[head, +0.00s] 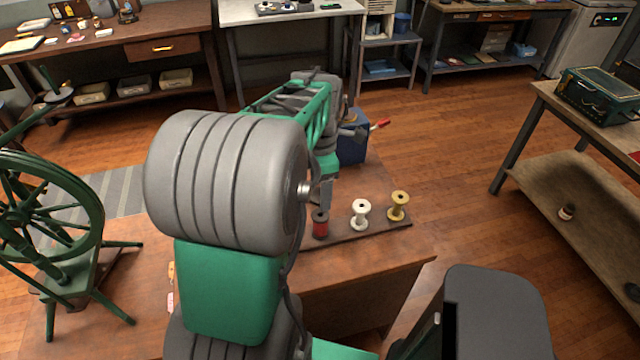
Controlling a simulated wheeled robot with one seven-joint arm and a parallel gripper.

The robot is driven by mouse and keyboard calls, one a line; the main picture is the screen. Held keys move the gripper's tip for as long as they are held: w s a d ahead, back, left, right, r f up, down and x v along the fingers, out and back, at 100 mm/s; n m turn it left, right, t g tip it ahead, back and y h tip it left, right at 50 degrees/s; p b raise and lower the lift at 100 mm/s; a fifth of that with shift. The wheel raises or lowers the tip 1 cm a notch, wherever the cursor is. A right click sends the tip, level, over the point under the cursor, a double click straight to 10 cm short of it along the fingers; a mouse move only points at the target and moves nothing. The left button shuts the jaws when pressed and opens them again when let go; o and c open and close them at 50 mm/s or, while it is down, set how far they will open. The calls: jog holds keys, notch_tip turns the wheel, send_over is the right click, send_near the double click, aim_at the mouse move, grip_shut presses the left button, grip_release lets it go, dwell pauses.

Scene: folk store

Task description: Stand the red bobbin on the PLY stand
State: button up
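The red bobbin (320,227) stands upright at the left of a row on a dark, low board (378,228) on the wooden table. My gripper (325,203) points down at the red bobbin, its tip close to or at the bobbin's top. I cannot tell whether it touches the bobbin or whether its fingers are open or shut. My arm hides much of the table behind and to the left. No PLY label can be read, so I cannot tell which thing is the PLY stand.
A white bobbin (360,215) and a yellow bobbin (398,206) stand right of the red one. A blue box (353,145) with a red-handled crank is behind. A green spinning wheel (45,215) stands at left. The table's front right corner (405,262) is bare.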

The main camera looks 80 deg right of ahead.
aim_at(320, 211)
notch_tip(320, 211, down, 9)
jog(key=b, duration=0.5)
jog(key=shift+w, duration=0.1)
jog(key=shift+c, duration=0.6)
jog(key=c, duration=0.8)
jog(key=shift+o, duration=0.2)
